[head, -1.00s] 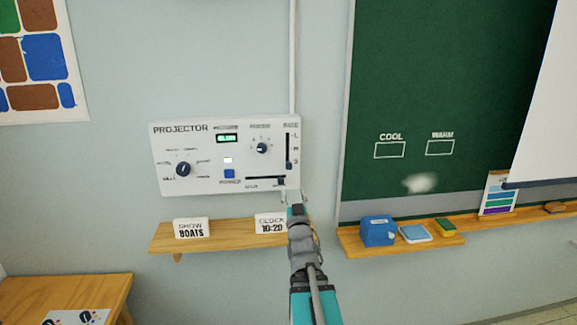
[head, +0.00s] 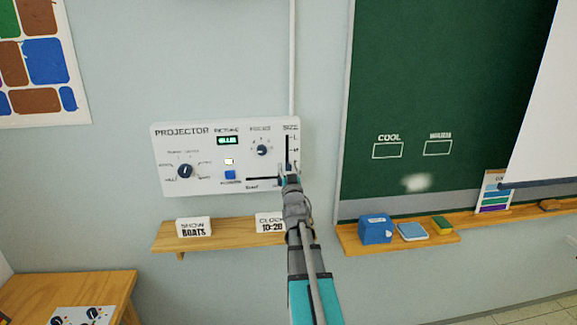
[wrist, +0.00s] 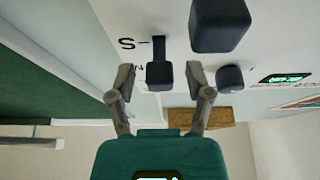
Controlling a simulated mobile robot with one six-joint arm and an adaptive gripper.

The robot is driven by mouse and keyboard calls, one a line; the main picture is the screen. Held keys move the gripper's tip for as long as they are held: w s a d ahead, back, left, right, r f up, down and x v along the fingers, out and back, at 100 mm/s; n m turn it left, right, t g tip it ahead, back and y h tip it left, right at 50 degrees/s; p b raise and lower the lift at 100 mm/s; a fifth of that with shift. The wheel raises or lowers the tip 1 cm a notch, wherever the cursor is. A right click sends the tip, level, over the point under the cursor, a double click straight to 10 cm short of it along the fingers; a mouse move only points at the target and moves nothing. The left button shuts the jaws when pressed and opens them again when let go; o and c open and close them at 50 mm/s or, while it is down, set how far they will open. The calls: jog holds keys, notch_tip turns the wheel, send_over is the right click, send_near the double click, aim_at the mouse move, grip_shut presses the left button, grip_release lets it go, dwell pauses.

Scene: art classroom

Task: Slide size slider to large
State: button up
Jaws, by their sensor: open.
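The white projector panel (head: 205,185) is on the wall, with the vertical size slider's slot (head: 287,148) at its right side. In the wrist view the dark square size knob (wrist: 160,76) is by the S mark (wrist: 127,43), at the small end. My gripper (head: 289,172) is at the panel's lower right and covers the knob in the head view. In the wrist view my open gripper (wrist: 160,82) has one finger on each side of the knob, with a gap on both sides.
A larger dark knob (wrist: 218,25) and the round focus knob (head: 262,150) are close by. Below the panel, a wooden shelf (head: 222,243) holds two signs, SHOW BOATS (head: 193,228) and CLOCK 10:20 (head: 269,223). A chalkboard (head: 440,80) is to the right.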

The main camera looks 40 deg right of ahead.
aim_at(287, 131)
dwell(0.3)
grip_shut()
jog(key=shift+r, duration=0.15)
notch_tip(287, 131, up, 10)
jog(key=p, duration=1)
jog(key=shift+w+d, duration=0.1)
jog(key=shift+w, duration=0.05)
grip_release()
jog(key=shift+f, duration=0.2)
